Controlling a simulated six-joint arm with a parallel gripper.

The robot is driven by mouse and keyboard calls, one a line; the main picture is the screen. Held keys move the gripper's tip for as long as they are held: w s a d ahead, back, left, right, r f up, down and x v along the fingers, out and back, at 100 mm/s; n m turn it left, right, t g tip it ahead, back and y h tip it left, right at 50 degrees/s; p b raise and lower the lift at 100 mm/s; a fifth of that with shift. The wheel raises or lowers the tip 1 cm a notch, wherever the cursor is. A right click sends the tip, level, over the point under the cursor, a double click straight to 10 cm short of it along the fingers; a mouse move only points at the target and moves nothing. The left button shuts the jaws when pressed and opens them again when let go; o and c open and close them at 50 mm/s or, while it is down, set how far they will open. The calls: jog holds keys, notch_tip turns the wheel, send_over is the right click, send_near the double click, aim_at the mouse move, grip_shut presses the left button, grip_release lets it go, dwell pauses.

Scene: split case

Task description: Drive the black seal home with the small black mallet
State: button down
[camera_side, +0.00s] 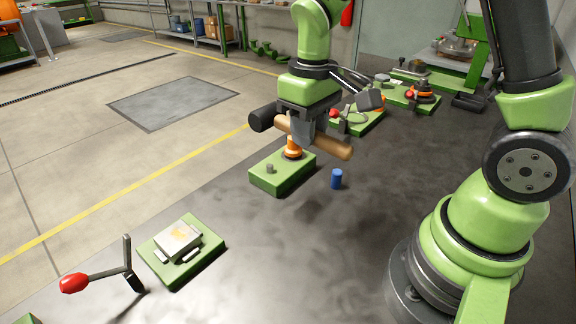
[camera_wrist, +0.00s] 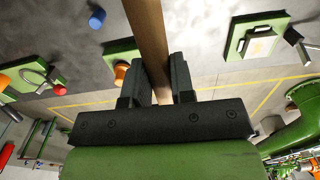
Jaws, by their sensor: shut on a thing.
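My gripper (camera_side: 302,132) is shut on the wooden handle of the small mallet (camera_side: 333,145). The mallet's black head (camera_side: 262,118) points left, and the handle sticks out to the right, roughly level. In the wrist view the handle (camera_wrist: 148,35) runs up between the fingers of my gripper (camera_wrist: 157,90). The mallet is above a green block (camera_side: 275,180) that carries an orange part (camera_side: 292,150) and a small grey peg (camera_side: 270,168). The orange part also shows in the wrist view (camera_wrist: 121,74). I cannot make out the black seal; the gripper may hide it.
A green plate with a grey box (camera_side: 178,242) and a red-knobbed lever (camera_side: 75,283) are at front left. More green fixtures (camera_side: 358,122) stand behind. The dark table's front middle is clear.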

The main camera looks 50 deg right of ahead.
aim_at(326, 139)
jog(key=s+y, duration=0.1)
jog(key=s+f, duration=0.1)
jog(key=s+y, duration=0.1)
jog(key=shift+a+f+m+y, duration=0.1)
jog(key=shift+f+m+y, duration=0.15)
jog(key=shift+m+y, duration=0.05)
jog(key=shift+s+a+f+y, duration=0.1)
jog(key=shift+s+a+y, duration=0.15)
jog(key=shift+y, duration=0.35)
jog(key=shift+s+a+y, duration=0.15)
jog(key=shift+a+y, duration=0.1)
jog(key=shift+y, duration=0.35)
jog(key=shift+a+t+y, duration=0.3)
jog(key=shift+y, duration=0.7)
jog(key=w+d+r+m+t+y, duration=0.4)
jog(key=w+d+m+t+y, duration=0.2)
jog(key=w+t, duration=0.3)
jog(key=shift+d+r+m+t, duration=0.35)
jog(key=shift+d+m+t, duration=0.55)
jog(key=shift+t, duration=0.3)
jog(key=shift+d, duration=0.1)
jog(key=shift+f, duration=2.55)
